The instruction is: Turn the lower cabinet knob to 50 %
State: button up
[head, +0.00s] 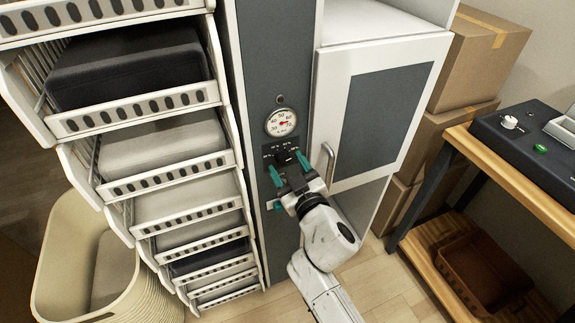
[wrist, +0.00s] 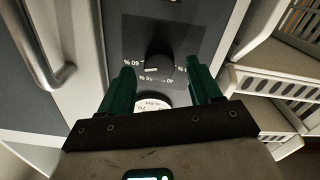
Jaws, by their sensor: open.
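The black round knob (head: 285,157) sits on a dark plate on the grey cabinet column, below a dial gauge. In the wrist view the knob (wrist: 158,68) shows a short pale mark on its left part. My gripper (head: 288,167) is open in front of the knob, with teal fingers spread. In the wrist view my gripper (wrist: 161,84) has one finger toward each side of the knob, with gaps; I see no contact.
The gauge (head: 281,122) with a red needle is above the knob. A curved door handle (head: 327,163) is close to the right of my gripper. White bin drawers (head: 170,165) stand to the left. A wooden bench (head: 520,170) and cardboard boxes (head: 480,55) are at the right.

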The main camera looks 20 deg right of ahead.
jog(key=shift+w, duration=0.35)
jog(key=shift+c, duration=0.2)
jog(key=c, duration=1)
jog(key=shift+n, duration=0.3)
jog(key=n, duration=0.4)
jog(key=shift+n, duration=0.3)
jog(key=shift+f+n+p, duration=0.1)
jog(key=shift+n+p, duration=0.2)
jog(key=shift+n, duration=1.9)
